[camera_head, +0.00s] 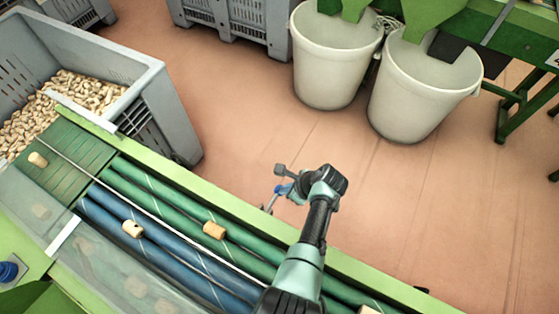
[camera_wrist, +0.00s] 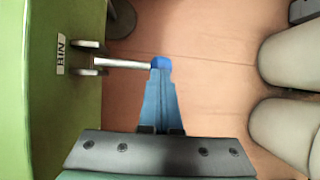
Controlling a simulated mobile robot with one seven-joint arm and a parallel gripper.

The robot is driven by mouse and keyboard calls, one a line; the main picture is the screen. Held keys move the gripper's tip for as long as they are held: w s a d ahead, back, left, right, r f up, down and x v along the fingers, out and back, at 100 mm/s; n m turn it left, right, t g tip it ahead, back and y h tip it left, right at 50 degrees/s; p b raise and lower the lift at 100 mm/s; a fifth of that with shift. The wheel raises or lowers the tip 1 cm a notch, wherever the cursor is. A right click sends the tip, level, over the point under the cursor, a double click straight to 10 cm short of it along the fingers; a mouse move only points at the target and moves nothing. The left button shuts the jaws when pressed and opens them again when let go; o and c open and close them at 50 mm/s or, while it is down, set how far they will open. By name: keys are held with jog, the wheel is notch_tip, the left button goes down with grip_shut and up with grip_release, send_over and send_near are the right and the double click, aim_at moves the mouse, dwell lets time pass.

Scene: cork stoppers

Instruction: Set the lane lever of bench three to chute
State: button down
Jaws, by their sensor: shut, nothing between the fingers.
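The lane lever (camera_wrist: 122,64) is a pale metal rod with a blue knob (camera_wrist: 161,62). In the wrist view it sticks out from a bracket on the side of a green bench (camera_wrist: 45,130), beside a white label (camera_wrist: 61,55) reading BIN. No chute label or bench number shows. My gripper (camera_wrist: 160,72) is shut and empty. Its blue fingertips are at the knob, partly overlapping it; I cannot tell whether they touch. In the head view my gripper (camera_head: 283,190) is just beyond the bench's far green rail (camera_head: 235,200), where the lever is hardly visible.
Corks, including one (camera_head: 214,230), lie on the bench's green and blue rollers. A grey crate (camera_head: 155,110) of corks stands at the left. Two white tubs (camera_head: 335,60) (camera_head: 415,95) stand under green chutes beyond. The brown floor between is clear.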

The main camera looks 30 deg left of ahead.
jog(key=shift+w+f+g+b, duration=0.1)
jog(key=shift+f+g+b, duration=0.6)
jog(key=shift+f+b, duration=1)
jog(key=shift+s, duration=0.2)
jog(key=shift+d+r, duration=0.1)
jog(key=w+p+v, duration=0.3)
jog(key=p+v, duration=0.1)
jog(key=v, duration=1)
jog(key=shift+p, duration=0.35)
jog(key=shift+w, duration=0.15)
